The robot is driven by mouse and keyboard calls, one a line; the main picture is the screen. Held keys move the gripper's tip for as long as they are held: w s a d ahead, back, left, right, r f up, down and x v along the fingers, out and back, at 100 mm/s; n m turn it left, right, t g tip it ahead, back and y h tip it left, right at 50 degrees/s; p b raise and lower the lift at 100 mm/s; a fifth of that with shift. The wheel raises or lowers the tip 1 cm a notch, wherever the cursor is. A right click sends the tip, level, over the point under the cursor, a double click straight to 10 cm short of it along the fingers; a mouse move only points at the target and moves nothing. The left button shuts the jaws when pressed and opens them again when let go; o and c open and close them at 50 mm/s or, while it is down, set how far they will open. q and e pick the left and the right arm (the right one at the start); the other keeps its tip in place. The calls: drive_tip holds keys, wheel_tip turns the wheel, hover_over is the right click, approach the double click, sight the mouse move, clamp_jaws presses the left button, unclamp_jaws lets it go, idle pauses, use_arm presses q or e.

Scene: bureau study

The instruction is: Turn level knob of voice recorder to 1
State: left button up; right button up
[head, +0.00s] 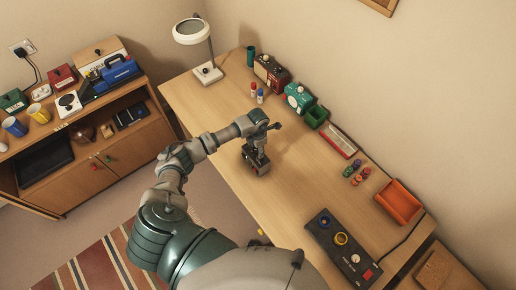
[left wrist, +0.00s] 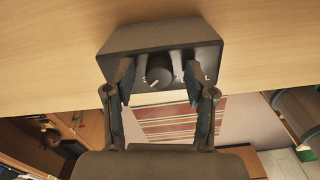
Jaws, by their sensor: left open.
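A dark grey box with sloping sides, which I take to be the voice recorder (left wrist: 158,38), sits on the desk under my left gripper. Its round dark knob (left wrist: 158,70) faces the wrist camera and has a pale pointer line; a small pale mark shows at its right. My left gripper (left wrist: 156,82) is open, with one finger on each side of the knob. I cannot tell whether the fingers touch it. In the head view my left gripper (head: 256,158) is at the box (head: 262,169), mostly covering it. My right gripper is not in view.
A black panel (head: 326,232) with coloured knobs lies on the near right of the desk (head: 210,110). Desk around the box is clear.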

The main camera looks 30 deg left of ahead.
use_arm(q)
drive_tip(key=shift+s+a, duration=0.1)
drive_tip(key=shift+a, duration=0.15)
clamp_jaws()
drive_tip(key=shift+d, duration=0.1)
drive_tip(key=shift+n, duration=0.3)
drive_tip(key=n, duration=0.4)
drive_tip(key=shift+n, duration=0.3)
drive_tip(key=n+p, duration=0.1)
drive_tip(key=n, duration=0.3)
drive_tip(key=n+p, duration=0.1)
drive_tip(key=n, duration=0.4)
drive_tip(key=shift+r+n+p, duration=0.1)
drive_tip(key=shift+n+p, duration=0.2)
drive_tip(key=shift+n, duration=0.1)
drive_tip(key=n+p, duration=0.1)
drive_tip(key=n, duration=0.3)
drive_tip(key=shift+n+p, duration=0.3)
drive_tip(key=shift+n, duration=0.1)
